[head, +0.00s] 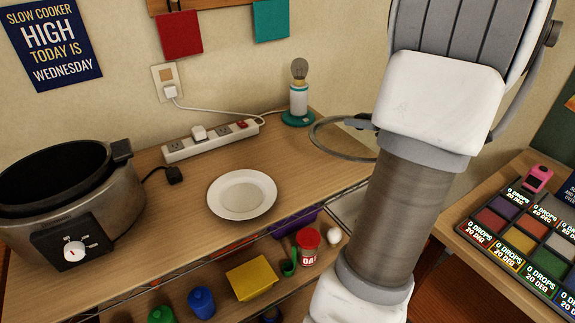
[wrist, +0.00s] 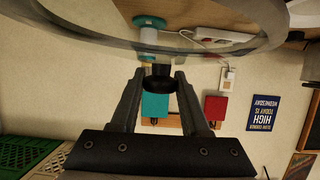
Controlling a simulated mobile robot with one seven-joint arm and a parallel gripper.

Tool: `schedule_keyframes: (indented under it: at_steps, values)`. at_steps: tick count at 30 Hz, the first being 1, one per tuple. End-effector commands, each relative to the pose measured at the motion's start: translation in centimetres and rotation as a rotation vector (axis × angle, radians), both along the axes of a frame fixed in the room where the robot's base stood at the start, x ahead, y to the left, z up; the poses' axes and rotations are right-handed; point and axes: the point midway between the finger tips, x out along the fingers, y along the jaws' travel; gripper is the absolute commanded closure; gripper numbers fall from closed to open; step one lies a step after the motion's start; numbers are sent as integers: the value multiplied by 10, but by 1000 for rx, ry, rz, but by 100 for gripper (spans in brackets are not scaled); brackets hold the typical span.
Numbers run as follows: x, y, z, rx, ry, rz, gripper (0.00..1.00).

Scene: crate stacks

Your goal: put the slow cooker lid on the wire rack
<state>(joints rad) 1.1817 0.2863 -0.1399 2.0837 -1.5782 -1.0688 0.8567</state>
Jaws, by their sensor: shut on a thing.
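The slow cooker lid is clear glass with a rim and a black knob. In the wrist view the lid (wrist: 90,38) spans the top of the picture. My gripper (wrist: 159,78) is shut on its dark knob. In the head view part of the lid (head: 326,146) shows left of my arm, over the right end of the counter; my arm hides the rest and my gripper. I cannot tell there whether it touches the counter. The slow cooker (head: 118,205) stands uncovered at the left. Metal wire edging (head: 180,262) runs below the counter front; I cannot clearly make out a separate wire rack.
A white plate (head: 242,194) lies mid-counter. A power strip (head: 212,139) and a lamp (head: 298,95) stand behind it. A lower shelf holds a yellow box (head: 251,278), a red can (head: 307,246) and bottles. A paint tray (head: 520,240) is on the right table.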

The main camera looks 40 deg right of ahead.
Motion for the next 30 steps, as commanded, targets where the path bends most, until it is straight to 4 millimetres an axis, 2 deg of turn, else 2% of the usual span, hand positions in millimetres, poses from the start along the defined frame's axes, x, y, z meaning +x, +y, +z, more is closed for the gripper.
schedule_keyframes:
  at_steps: [4, 12, 16, 23, 30]
  values:
    - [23, 6, -17, 1, -1, 5, 100]
    - [82, 19, -54, 2, -1, 5, 100]
    - [102, 22, -64, 0, -2, 3, 100]
    - [112, 24, -73, 0, -1, 0, 100]
    - [112, 24, -107, 2, -1, 0, 100]
